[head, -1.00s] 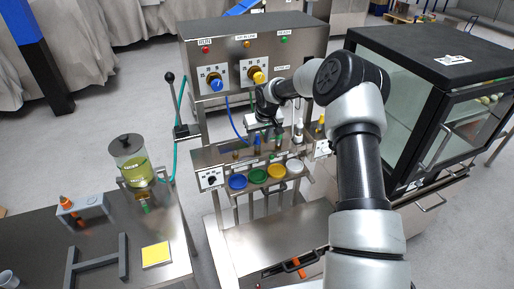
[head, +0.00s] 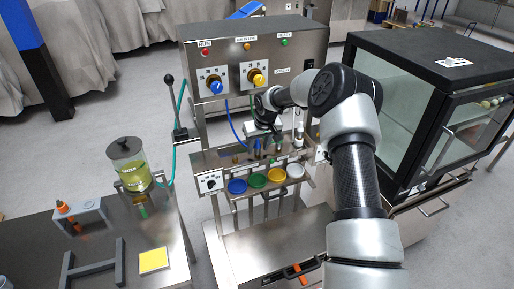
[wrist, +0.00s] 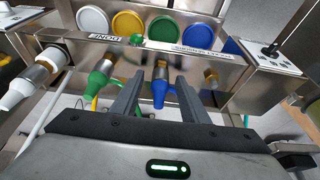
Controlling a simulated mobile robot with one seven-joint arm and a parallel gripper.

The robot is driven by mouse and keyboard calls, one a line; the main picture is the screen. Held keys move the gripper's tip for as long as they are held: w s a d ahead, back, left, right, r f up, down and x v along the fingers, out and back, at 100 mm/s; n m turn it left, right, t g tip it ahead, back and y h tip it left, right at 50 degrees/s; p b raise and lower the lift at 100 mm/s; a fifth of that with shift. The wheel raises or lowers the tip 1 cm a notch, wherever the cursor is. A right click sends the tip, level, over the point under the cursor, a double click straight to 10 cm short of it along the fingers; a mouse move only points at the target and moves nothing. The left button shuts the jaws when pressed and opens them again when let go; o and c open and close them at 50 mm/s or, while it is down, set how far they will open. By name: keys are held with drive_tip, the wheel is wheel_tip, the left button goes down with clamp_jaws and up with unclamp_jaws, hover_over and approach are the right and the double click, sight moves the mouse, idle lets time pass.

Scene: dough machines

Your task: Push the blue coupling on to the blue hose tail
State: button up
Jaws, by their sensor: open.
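My gripper (wrist: 159,100) is open in the wrist view, with one finger on each side of the blue coupling (wrist: 159,93). I see no clear contact between the fingers and the coupling. The coupling lies in line with a brass hose tail (wrist: 160,70) and appears to meet its end; how far it sits on it cannot be told. Another brass hose tail (wrist: 210,79), to the right, is bare. In the head view my gripper (head: 262,133) is at the row of tails below the control panel and largely hides the coupling.
A green coupling (wrist: 101,82) and a white coupling (wrist: 22,90) sit left of my gripper in the wrist view. Several coloured dishes line the shelf, including a blue dish (head: 237,186). A lever (head: 173,100) stands left of the machine, and a glass-sided cabinet (head: 425,110) stands right.

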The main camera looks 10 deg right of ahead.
idle(0.8)
clamp_jaws()
